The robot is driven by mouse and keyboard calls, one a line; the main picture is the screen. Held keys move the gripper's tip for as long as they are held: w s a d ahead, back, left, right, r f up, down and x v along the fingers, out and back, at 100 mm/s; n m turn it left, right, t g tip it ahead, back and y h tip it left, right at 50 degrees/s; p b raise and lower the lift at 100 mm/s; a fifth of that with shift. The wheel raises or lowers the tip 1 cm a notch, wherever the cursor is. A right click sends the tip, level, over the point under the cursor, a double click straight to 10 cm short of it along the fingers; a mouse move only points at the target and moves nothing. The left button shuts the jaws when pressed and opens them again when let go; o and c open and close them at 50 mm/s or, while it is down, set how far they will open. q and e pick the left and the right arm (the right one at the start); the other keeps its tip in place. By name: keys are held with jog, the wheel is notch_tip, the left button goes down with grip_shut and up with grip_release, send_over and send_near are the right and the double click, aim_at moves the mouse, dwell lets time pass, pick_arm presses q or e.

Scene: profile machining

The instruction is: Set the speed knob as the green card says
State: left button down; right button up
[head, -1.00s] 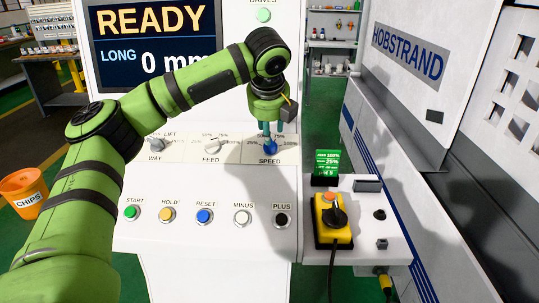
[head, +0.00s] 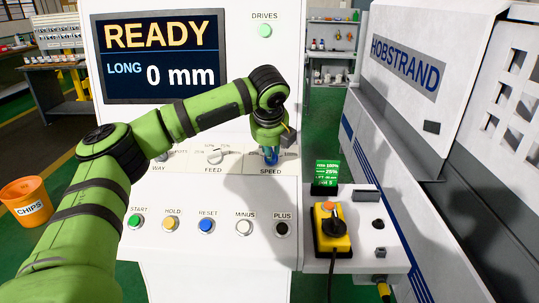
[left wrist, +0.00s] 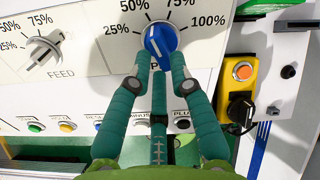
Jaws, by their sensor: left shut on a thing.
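The blue speed knob (left wrist: 160,38) is on the panel's right, above the SPEED label in the head view. In the left wrist view its scale runs 25%, 50%, 75%, 100%, and a white line marks the knob face; I cannot tell its exact setting. My left gripper (left wrist: 159,62) is shut on the knob, one teal finger on each side. In the head view the gripper (head: 271,157) hides most of the knob. The green card (head: 327,172) stands right of the panel; 100% and 25% show, but its small words are unclear. My right gripper is not in view.
The feed knob (head: 214,156) sits left of the speed knob. Below is a button row with START (head: 134,222) and PLUS (head: 283,229). A yellow switch box (head: 331,228) is on the side shelf. The display (head: 160,57) reads READY, 0 mm.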

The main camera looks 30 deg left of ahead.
pick_arm(q)
jog(key=shift+w+a+r+n+p, duration=0.1)
jog(key=shift+w+n+p, duration=0.05)
jog(key=shift+n+p, duration=1.4)
jog(key=shift+n, duration=0.75)
jog(key=shift+n+p, duration=0.6)
jog(key=shift+p, duration=0.1)
jog(key=n+p, duration=0.2)
jog(key=shift+w+d+n, duration=0.15)
jog(key=shift+d+n, duration=0.05)
jog(key=shift+n, duration=0.5)
